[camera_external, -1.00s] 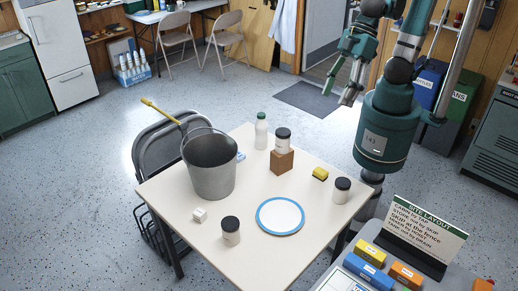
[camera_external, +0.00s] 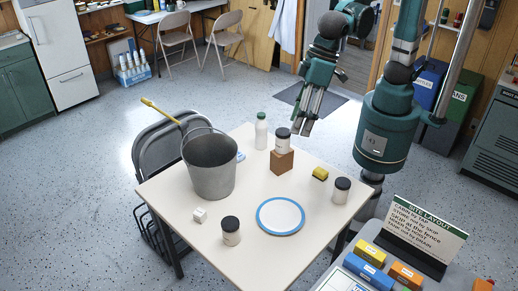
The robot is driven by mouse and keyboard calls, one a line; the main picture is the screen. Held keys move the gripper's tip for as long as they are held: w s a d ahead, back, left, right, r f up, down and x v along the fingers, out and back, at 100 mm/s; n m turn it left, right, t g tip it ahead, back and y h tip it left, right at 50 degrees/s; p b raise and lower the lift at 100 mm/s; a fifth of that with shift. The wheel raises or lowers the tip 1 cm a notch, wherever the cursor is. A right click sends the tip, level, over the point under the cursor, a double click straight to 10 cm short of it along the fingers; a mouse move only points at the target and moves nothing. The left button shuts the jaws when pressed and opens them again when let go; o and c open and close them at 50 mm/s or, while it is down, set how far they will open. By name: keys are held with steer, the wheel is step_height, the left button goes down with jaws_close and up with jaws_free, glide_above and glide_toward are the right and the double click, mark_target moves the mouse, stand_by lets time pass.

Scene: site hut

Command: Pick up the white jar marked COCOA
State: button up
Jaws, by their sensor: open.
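Three white jars with dark lids are in view, and their labels are too small to read. One jar (camera_external: 282,142) stands on a brown wooden block (camera_external: 282,162) towards the back of the table. Another jar (camera_external: 341,193) stands near the right edge of the table. The third jar (camera_external: 231,236) stands near the front left edge. I cannot tell which is marked COCOA. My gripper (camera_external: 303,127) is open and empty, pointing down, above and just right of the jar on the block in the picture.
A sign (camera_external: 425,232) and coloured boxes stand at the lower right.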

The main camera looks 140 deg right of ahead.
steer(key=w+d+f+m, duration=0.2)
steer(key=w+f+m, duration=0.1)
steer(key=w+f, duration=0.4)
steer(key=m+g, duration=0.4)
steer(key=m, duration=0.3)
glide_toward(230, 223)
steer(key=shift+h, duration=0.3)
steer(key=f, duration=0.7)
steer(key=shift+s+d+f, duration=0.2)
steer(key=shift+d, duration=0.1)
steer(key=shift+w+f, duration=0.15)
steer(key=shift+f, duration=0.35)
steer(key=shift+d+f+b, duration=0.1)
steer(key=shift+f+b, duration=0.05)
steer(key=shift+f, duration=0.5)
steer(key=shift+d+f+b, duration=0.15)
steer(key=shift+f, duration=0.5)
